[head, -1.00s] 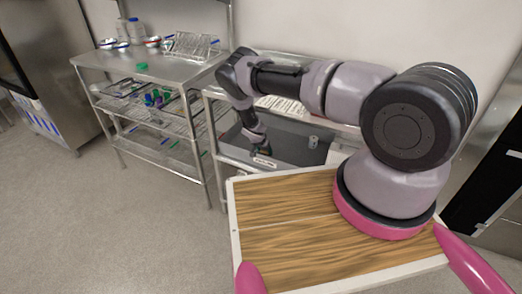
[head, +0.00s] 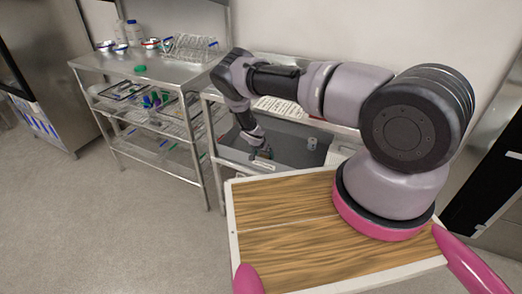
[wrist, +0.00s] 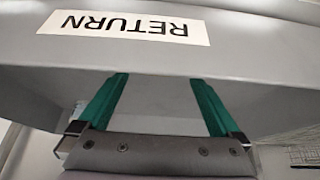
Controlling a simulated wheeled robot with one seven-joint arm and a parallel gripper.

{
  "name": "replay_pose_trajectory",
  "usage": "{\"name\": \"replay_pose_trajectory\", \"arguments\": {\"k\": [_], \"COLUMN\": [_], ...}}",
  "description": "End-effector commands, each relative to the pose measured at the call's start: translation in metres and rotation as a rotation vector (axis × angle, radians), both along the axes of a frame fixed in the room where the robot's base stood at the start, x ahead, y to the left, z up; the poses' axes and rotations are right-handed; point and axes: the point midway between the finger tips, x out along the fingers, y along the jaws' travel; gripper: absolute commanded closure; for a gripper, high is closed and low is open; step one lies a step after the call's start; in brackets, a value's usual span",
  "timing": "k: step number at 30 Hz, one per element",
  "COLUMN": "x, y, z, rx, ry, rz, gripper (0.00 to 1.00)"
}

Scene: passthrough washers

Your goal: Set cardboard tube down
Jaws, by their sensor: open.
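My gripper (wrist: 158,82) has two green fingers, spread apart with nothing visible between them. In the head view my gripper (head: 264,153) is small and low, at the near edge of a dark grey bin (head: 284,135). In the wrist view the bin's grey wall (wrist: 260,58) and its upside-down RETURN label (wrist: 125,27) fill the space beyond the fingertips. A small greyish cylinder (head: 313,144) stands at the right in the bin, apart from my gripper. I cannot tell whether it is the cardboard tube. No other tube is distinguishable.
A steel shelf unit (head: 150,75) stands at the left, with bottles, bowls and a clear rack on top and several small items below. A green round thing (head: 140,69) lies on its top. Open floor (head: 120,230) lies in front.

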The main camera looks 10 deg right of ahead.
Motion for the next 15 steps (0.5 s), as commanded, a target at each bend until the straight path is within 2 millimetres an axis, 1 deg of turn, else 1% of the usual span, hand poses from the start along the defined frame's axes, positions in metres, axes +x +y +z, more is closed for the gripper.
{"name": "replay_pose_trajectory", "arguments": {"k": [1,9,12,15], "x": [-0.003,-0.026,-0.032,-0.037], "y": [0.004,0.021,0.025,0.028], "z": [0.010,0.062,0.076,0.086], "rx": [0.000,0.001,0.000,0.001], "ry": [-0.002,-0.001,0.000,-0.001], "rz": [0.002,0.001,0.002,0.002], "gripper": [0.01,0.01,0.01,0.01]}}
